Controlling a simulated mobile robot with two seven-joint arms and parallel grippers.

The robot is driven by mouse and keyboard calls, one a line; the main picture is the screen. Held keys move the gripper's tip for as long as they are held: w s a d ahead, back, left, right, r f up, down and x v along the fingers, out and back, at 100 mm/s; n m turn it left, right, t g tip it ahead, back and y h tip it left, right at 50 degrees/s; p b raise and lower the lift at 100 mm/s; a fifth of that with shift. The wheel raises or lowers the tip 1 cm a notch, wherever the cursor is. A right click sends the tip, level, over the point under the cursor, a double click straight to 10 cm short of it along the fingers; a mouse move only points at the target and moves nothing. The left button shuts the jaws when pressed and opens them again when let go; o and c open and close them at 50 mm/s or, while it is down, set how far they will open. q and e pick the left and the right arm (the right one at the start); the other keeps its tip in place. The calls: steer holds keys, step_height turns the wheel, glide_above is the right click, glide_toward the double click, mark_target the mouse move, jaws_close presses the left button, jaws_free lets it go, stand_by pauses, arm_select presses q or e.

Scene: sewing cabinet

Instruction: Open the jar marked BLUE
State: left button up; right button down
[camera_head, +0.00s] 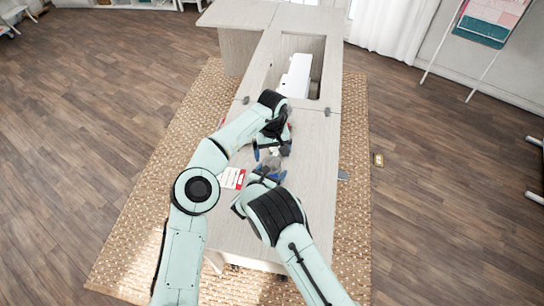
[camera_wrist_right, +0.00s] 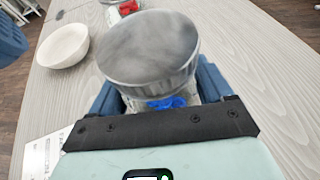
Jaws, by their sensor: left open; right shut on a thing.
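A jar with a round grey lid (camera_wrist_right: 150,45) and something blue low on its clear side (camera_wrist_right: 167,103) is between the blue fingers of my right gripper (camera_wrist_right: 160,95), which is shut on it. The lid is on the jar. No BLUE marking is readable. In the head view the grey lid (camera_head: 272,163) shows small between my two grippers, just beyond my right gripper (camera_head: 268,176). My left gripper (camera_head: 271,153) is open, close to the jar on its far side. Whether its fingers touch the lid cannot be told.
A white bowl (camera_wrist_right: 63,46) and a red item (camera_wrist_right: 128,7) are on the table in the wrist view. A red and white card (camera_head: 232,178) lies left of the grippers. A white sewing machine (camera_head: 295,77) sits in the cabinet opening. The near tabletop (camera_head: 310,200) has free room.

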jaws_free()
steer(key=shift+s, duration=0.1)
